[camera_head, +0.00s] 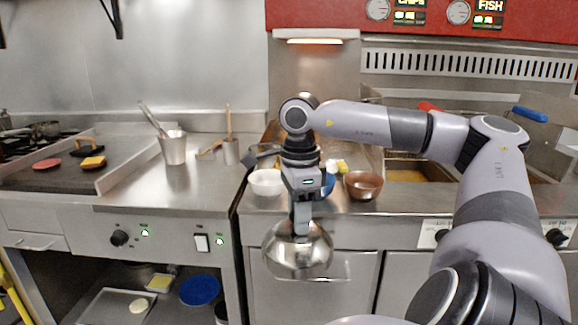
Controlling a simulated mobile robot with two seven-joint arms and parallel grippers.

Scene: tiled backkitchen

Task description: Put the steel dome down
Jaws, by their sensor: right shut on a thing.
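The steel dome (297,254) is a shiny, rounded metal cover that hangs in front of the counter edge, with the cabinet fronts behind it. My right gripper (302,228) points down and is shut on the top of the dome. The dome looks roughly level, its open side down. The exact grip on its knob is hard to make out at this size. My left gripper is not in view.
A griddle (62,180) with patties lies at the left. The steel counter (160,198) has free room in front of a steel pot (173,148). A white bowl (266,183) and a copper-coloured bowl (363,186) stand behind my right gripper. Fryers are at the right.

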